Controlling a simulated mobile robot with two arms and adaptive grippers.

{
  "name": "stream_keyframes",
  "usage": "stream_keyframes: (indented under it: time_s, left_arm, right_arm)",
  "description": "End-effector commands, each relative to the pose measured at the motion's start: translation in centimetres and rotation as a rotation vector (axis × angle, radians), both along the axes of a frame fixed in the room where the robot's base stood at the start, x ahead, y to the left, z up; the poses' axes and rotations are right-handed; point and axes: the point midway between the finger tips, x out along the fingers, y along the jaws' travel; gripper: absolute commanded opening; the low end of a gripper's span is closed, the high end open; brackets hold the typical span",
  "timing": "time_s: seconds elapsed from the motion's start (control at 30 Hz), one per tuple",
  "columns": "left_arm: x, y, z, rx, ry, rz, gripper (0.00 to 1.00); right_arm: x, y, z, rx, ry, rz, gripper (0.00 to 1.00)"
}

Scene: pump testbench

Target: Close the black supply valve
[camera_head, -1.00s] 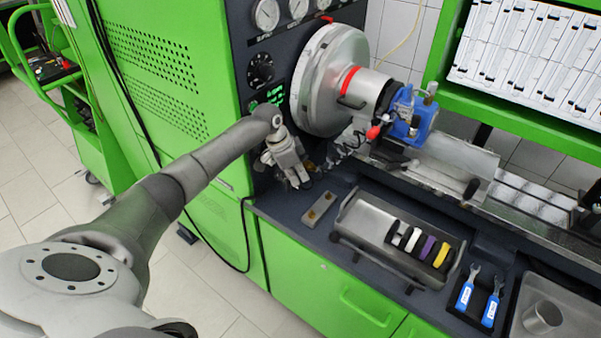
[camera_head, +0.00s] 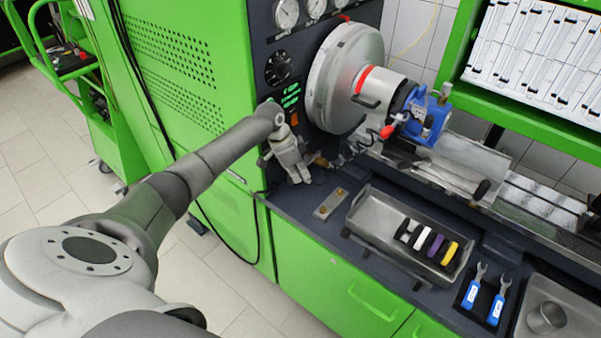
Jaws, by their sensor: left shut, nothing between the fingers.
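My left arm reaches in from the left. My left gripper (camera_head: 299,178) points down just in front of the dark control panel, low down and close above the bench top. Its fingers are small and dark here; it is shut and holds nothing. A black round knob (camera_head: 278,68) is on the panel above the gripper and apart from it. I cannot tell whether this knob is the supply valve. A small brass fitting (camera_head: 321,161) shows just right of the gripper. The gripper hides part of the lower panel. My right gripper is not in view.
A big metal disc (camera_head: 343,80) stands right of the gripper. A metal tray (camera_head: 368,213) with several coloured pieces and a small plate (camera_head: 330,203) lie on the bench. Blue-handled wrenches (camera_head: 497,302) lie at the right. Gauges (camera_head: 287,14) sit above the knob.

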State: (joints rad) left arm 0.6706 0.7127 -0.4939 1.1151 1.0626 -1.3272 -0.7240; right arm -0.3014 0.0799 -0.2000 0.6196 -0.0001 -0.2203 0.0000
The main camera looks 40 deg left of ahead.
Motion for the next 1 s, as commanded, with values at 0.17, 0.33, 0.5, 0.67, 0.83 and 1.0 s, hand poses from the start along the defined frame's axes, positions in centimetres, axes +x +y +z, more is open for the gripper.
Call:
stream_keyframes:
  time_s: [0.17,0.33,0.5,0.67,0.83,1.0]
  left_arm:
    - [0.0,0.0,0.0,0.000,0.001,0.001,0.00]
    - [0.0,0.0,0.1,0.000,0.000,0.001,0.00]
    - [0.1,0.1,1.6,0.001,-0.003,0.001,0.00]
    - [0.1,0.1,4.8,0.001,-0.005,0.000,0.00]
    - [0.1,0.0,7.9,0.001,-0.004,-0.001,0.00]
    - [0.1,0.0,9.6,0.000,-0.001,0.001,0.00]
  right_arm:
    - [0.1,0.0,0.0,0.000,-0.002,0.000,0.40]
    - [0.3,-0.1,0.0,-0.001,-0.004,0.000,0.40]
    - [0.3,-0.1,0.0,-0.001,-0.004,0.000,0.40]
    - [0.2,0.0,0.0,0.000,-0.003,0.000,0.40]
    - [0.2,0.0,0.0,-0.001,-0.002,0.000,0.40]
    - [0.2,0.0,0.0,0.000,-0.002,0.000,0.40]
